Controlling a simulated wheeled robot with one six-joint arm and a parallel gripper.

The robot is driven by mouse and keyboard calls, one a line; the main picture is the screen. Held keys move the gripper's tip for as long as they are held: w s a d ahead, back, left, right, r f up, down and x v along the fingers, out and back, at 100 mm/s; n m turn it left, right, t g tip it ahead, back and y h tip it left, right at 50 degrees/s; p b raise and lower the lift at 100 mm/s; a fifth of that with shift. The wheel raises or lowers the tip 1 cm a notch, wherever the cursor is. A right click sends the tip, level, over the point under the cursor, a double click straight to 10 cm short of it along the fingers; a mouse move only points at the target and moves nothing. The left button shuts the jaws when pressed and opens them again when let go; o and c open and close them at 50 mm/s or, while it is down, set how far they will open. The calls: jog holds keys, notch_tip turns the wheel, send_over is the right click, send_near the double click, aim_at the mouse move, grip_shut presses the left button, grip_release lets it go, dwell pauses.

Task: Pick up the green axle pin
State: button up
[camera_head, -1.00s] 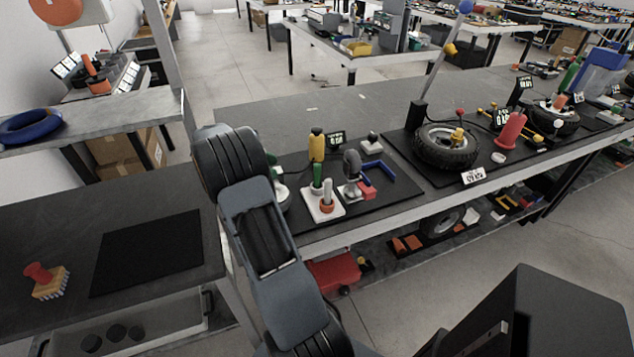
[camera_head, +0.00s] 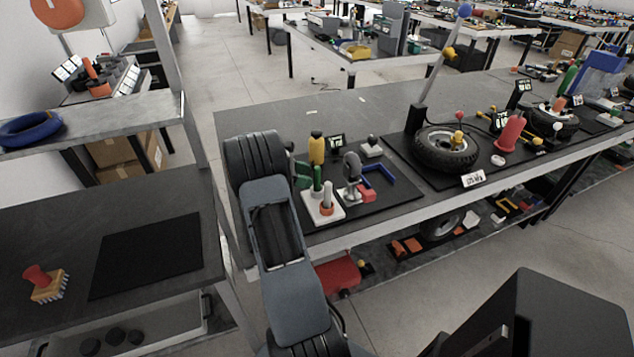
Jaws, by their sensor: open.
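The green axle pin (camera_head: 317,178) stands upright in a white square base (camera_head: 334,214) on a black mat on the long workbench. A pale pin with an orange collar (camera_head: 327,198) stands in the same base, in front and to the right of it. My arm rises from the bottom of the picture and ends just left of the base. My gripper is not visible; the arm's upper joint covers that part of the bench.
A yellow-topped tool (camera_head: 317,150), a grey upright tool (camera_head: 352,172), a blue bracket (camera_head: 380,178) and a red block (camera_head: 366,195) stand close around the base. A wheel (camera_head: 446,150) lies farther right. The bench behind is clear.

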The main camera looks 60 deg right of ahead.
aim_at(317, 177)
jog(key=x, duration=0.4)
jog(key=shift+s+d+f, duration=0.1)
jog(key=shift+d, duration=0.25)
grip_shut()
